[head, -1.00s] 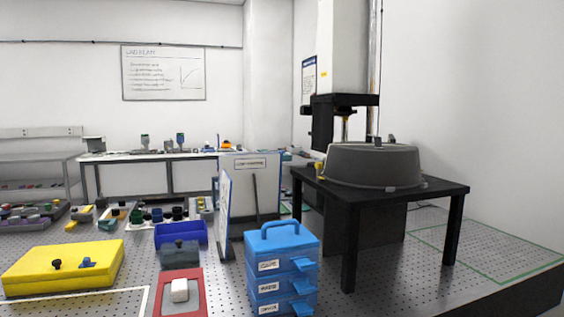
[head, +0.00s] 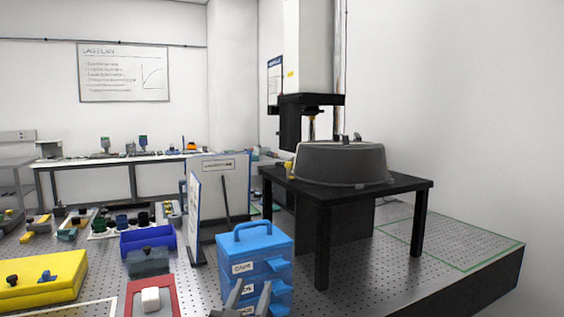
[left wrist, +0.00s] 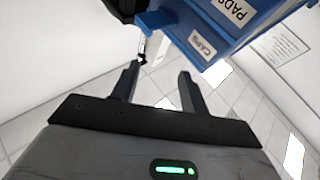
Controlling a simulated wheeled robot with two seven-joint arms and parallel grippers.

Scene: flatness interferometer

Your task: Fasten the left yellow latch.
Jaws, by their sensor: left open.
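The grey round cover (head: 342,164) sits on the black table (head: 405,186). A small yellow part (head: 289,170), which looks like the left yellow latch, is at the cover's left edge; it is too small to tell whether it is fastened. My left gripper (head: 252,291) is at the bottom of the head view, in front of the blue drawer box and well short of the latch. In the left wrist view the left gripper (left wrist: 159,82) has its fingers apart with nothing between them. My right gripper is not in view.
The blue drawer box (head: 255,252) with a handle stands close to my left gripper and also shows in the left wrist view (left wrist: 215,28). A white upright panel (head: 222,190) stands behind it. The perforated bench top (head: 450,238) right of the black table is clear.

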